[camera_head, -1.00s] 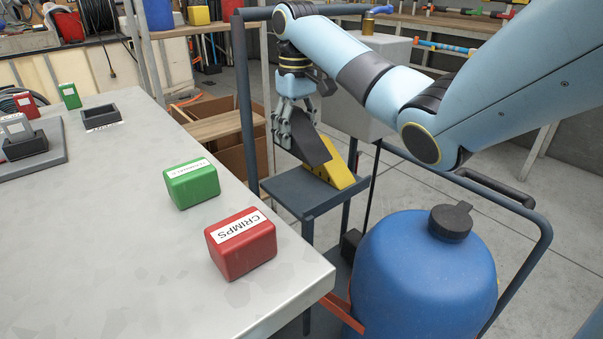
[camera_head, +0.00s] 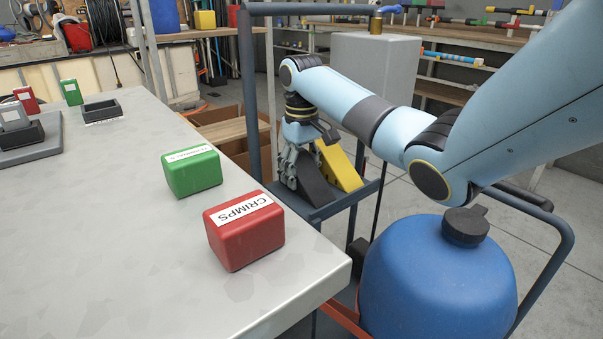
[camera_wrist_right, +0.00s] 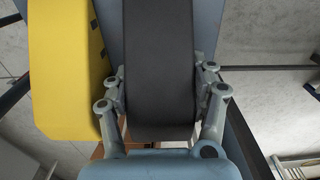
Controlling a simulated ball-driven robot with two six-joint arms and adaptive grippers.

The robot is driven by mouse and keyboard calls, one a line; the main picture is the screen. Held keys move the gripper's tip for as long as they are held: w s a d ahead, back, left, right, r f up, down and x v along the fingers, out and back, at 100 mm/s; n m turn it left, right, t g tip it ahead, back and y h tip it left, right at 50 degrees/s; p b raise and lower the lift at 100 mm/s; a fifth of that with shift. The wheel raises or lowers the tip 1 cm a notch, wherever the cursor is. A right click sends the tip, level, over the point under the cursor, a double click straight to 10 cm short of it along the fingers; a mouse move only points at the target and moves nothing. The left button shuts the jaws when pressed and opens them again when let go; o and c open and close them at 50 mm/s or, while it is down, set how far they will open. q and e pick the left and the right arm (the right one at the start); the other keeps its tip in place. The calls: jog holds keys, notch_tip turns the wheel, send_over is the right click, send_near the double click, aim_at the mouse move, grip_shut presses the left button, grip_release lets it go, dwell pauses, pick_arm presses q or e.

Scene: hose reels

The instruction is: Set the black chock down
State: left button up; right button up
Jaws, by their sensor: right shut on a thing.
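The black chock (camera_head: 313,182) is a dark wedge at the small dark shelf (camera_head: 334,204) of the cart. My right gripper (camera_head: 290,172) is shut on it, with the fingers on both its sides in the right wrist view (camera_wrist_right: 163,100). The chock's underside is hidden, so I cannot tell whether it rests fully on the shelf. A yellow chock (camera_head: 340,166) stands on the shelf beside it, to its right in the head view and to its left in the right wrist view (camera_wrist_right: 62,75). My left gripper is not in view.
A blue drum (camera_head: 440,275) with a black cap stands in the cart at the front. A grey table at the left carries a green box (camera_head: 192,172) and a red CRIMPS box (camera_head: 245,232). The cart's post (camera_head: 248,95) rises left of the shelf.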

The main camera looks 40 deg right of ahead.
aim_at(301, 160)
jog(key=o, duration=1.3)
jog(key=shift+c, duration=0.2)
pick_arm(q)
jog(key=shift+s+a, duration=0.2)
pick_arm(e)
jog(key=shift+o, duration=0.3)
notch_tip(301, 160, up, 11)
jog(key=p, duration=0.4)
jog(key=shift+r+p, duration=0.2)
jog(key=shift+p, duration=0.15)
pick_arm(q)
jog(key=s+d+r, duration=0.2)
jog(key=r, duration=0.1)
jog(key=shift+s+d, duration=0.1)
pick_arm(e)
jog(key=shift+r, duration=0.4)
jog(key=shift+f, duration=0.1)
